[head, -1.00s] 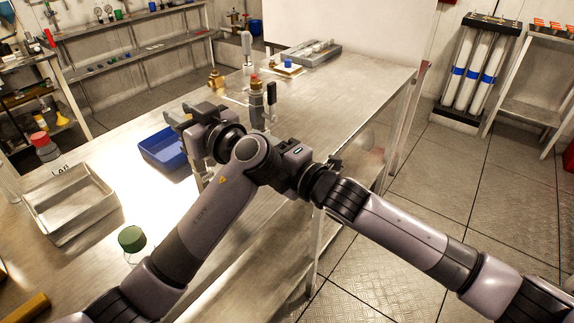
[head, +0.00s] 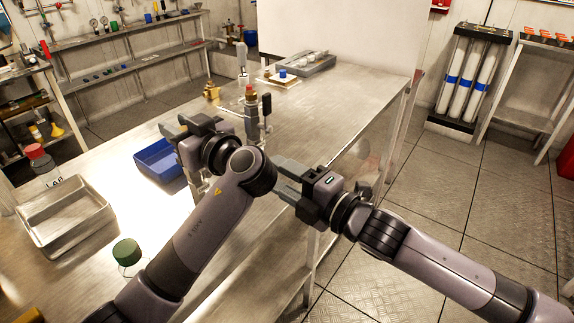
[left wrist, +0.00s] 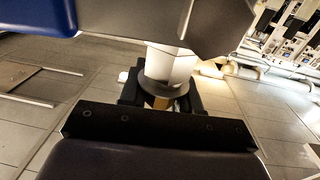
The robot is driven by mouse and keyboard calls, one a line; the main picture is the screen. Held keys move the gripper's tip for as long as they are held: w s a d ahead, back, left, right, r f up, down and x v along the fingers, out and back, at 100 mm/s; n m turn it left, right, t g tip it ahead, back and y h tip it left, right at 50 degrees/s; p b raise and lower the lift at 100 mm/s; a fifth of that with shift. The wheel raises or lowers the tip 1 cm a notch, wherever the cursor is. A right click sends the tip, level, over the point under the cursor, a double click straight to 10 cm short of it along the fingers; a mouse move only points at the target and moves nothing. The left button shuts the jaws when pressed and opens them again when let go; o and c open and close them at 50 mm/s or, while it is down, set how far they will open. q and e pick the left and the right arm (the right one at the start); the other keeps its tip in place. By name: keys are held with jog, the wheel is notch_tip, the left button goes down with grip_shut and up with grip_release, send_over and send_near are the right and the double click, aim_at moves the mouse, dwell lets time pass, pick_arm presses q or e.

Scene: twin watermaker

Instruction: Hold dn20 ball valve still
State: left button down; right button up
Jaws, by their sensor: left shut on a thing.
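My left gripper (head: 172,127) is over the steel workbench (head: 335,95), beside the blue tray. In the left wrist view its dark fingers (left wrist: 160,97) are shut around a pale round part with a small brass-coloured piece (left wrist: 160,102) below it. I take this to be the dn20 ball valve; most of it is hidden, and the head view does not show it clearly. My right gripper (head: 285,178) is near the bench's right edge, partly behind my left arm; its fingertips are hard to make out.
A grey upright fitting with a brass top (head: 251,98) and a dark lever (head: 266,104) stands behind my arms. The blue tray (head: 155,160), a metal tray (head: 65,215) and a green-capped bottle (head: 127,252) are at left. The bench's far right is mostly clear.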

pick_arm(q)
jog(key=c, duration=0.7)
grip_release()
